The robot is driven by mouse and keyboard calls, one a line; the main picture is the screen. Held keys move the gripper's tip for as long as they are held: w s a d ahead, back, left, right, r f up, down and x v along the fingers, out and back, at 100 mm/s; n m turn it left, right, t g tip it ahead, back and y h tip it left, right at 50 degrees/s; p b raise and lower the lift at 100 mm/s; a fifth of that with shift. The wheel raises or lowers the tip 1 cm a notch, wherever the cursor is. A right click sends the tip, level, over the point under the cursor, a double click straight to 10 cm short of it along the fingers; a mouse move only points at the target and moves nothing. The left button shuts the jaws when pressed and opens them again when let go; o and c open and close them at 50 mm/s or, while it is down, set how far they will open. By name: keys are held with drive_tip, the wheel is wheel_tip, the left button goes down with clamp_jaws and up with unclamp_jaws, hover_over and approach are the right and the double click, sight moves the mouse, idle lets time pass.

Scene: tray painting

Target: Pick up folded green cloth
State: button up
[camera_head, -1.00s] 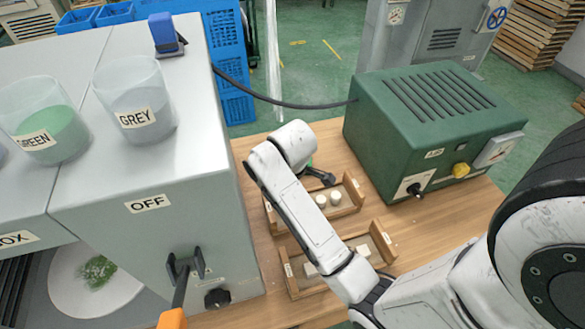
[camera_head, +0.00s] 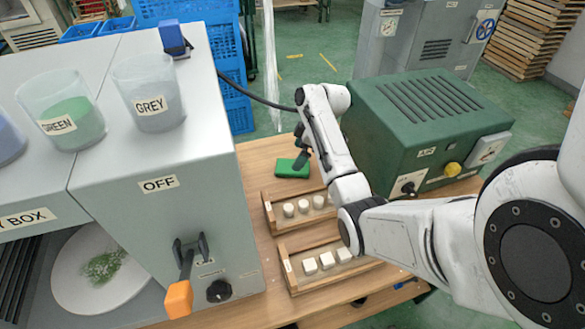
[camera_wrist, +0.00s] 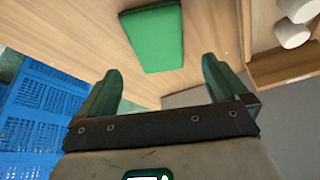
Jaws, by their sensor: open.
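The folded green cloth (camera_head: 292,168) lies flat on the wooden table behind the two wooden trays in the head view. In the wrist view the cloth (camera_wrist: 153,38) is a green rectangle on the wood, ahead of the fingertips. My gripper (camera_head: 302,158) is over or beside the cloth's right end in the head view; its height above the cloth is hard to tell. In the wrist view my gripper (camera_wrist: 160,75) has its two green fingers wide apart, with nothing between them. The cloth is apart from both fingers there.
A wooden tray (camera_head: 268,212) with white round pieces and another tray (camera_head: 290,277) with white cubes stand nearer. The green air unit (camera_head: 430,120) stands right of my arm. The grey machine (camera_head: 150,190) is at the left. Bare table (camera_head: 256,160) surrounds the cloth.

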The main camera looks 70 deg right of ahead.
drive_tip(key=shift+p+x, duration=0.4)
drive_tip(key=shift+x, duration=2.4)
drive_tip(key=shift+s+d+f, duration=0.1)
drive_tip(key=shift+f, duration=0.1)
drive_tip(key=shift+c, duration=0.5)
drive_tip(key=c, duration=1)
wheel_tip(320, 180, up, 10)
drive_tip(key=shift+r+b, duration=0.2)
drive_tip(key=shift+b, duration=0.2)
drive_tip(key=shift+c, duration=0.2)
